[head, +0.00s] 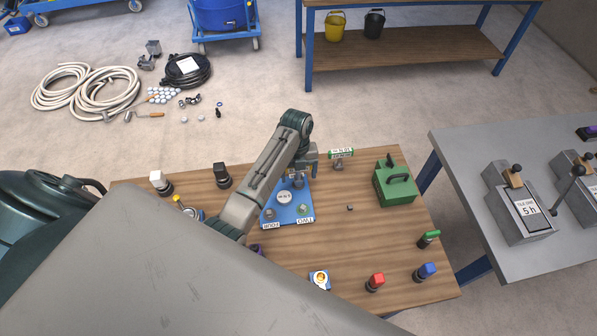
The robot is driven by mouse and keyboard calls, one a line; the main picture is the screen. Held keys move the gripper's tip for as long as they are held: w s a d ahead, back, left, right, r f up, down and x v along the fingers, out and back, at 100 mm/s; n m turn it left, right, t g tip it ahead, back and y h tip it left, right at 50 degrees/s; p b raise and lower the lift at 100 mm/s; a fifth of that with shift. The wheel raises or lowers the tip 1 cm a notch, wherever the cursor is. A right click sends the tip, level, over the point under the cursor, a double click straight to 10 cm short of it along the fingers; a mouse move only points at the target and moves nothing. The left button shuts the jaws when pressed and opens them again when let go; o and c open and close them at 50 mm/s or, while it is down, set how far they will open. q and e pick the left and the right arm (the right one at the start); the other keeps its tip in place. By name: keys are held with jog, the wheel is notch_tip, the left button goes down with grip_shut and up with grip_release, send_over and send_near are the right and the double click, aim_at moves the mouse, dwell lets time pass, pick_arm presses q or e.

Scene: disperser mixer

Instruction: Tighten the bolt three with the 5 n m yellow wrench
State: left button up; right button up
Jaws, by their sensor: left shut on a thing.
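A blue plate (287,214) lies on the wooden table, with FOUR and TWO labels upside down along its near edge. A round white disc (284,197) sits on it, with bolt-like pieces at its corners. My left gripper (301,172) is over the plate's far side, shut on a mostly hidden tool (298,183); its colour and kind cannot be told. Bolt three cannot be picked out; my arm covers part of that side. A yellow-topped piece (179,201) shows at the table's left, partly behind my arm. My right gripper is not in view.
Around the plate stand white (157,181), black (221,172), red (376,280), blue (427,270) and green (430,237) topped pieces, a green box (395,184) and a green-and-white sign (341,153). A grey table (470,150) is at right.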

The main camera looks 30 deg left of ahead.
pick_arm(q)
jog(key=shift+f+b, duration=0.3)
jog(key=shift+f, duration=0.4)
jog(key=o, duration=1.1)
jog(key=r, duration=0.1)
jog(key=r+b, duration=0.1)
jog(key=r, duration=0.1)
jog(key=r+b, duration=0.1)
jog(key=shift+w+a+r, duration=0.25)
jog(key=shift+w+r, duration=0.1)
notch_tip(320, 180, up, 6)
jog(key=p, duration=0.3)
jog(key=shift+w+a, duration=0.25)
